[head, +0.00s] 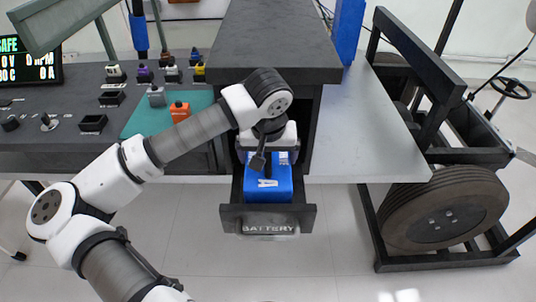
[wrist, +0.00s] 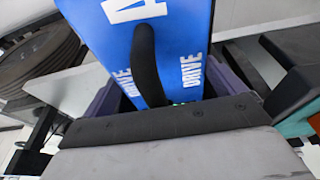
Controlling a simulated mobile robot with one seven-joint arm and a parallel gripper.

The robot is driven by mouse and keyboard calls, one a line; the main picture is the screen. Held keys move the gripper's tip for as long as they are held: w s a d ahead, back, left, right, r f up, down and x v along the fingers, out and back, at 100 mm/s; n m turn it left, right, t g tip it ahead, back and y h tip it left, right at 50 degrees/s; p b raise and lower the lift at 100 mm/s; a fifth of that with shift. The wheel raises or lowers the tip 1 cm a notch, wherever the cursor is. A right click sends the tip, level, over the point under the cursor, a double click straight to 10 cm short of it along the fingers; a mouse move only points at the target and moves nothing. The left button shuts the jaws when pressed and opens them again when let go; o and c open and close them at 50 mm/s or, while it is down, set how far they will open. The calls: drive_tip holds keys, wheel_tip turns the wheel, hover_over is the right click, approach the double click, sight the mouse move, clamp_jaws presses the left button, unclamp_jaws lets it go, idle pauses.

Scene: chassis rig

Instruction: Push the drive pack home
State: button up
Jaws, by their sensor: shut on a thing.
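The blue drive pack (head: 268,190) sits in the open drawer marked BATTERY (head: 268,226) under the dark cabinet. In the wrist view the pack (wrist: 184,60) shows white DRIVE lettering and a black handle strap (wrist: 148,65), with purple-grey walls (wrist: 101,108) beside its lower part. My gripper (head: 266,158) is at the top of the pack in the head view, shut on it; the fingertips are largely hidden. How deep the pack sits is hidden by the drawer front and my gripper.
A dark cabinet (head: 275,45) rises over the drawer. A bench with a teal mat (head: 150,122), an orange block (head: 180,112) and several small connectors is at left. A grey plate (head: 365,125) and a wheeled chassis frame (head: 440,210) are at right. Floor before the drawer is clear.

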drive_tip(key=shift+f+b, duration=0.7)
drive_tip(key=shift+b, duration=0.25)
drive_tip(key=o, duration=1.6)
drive_tip(key=v, duration=1.4)
drive_tip(key=shift+p, duration=0.3)
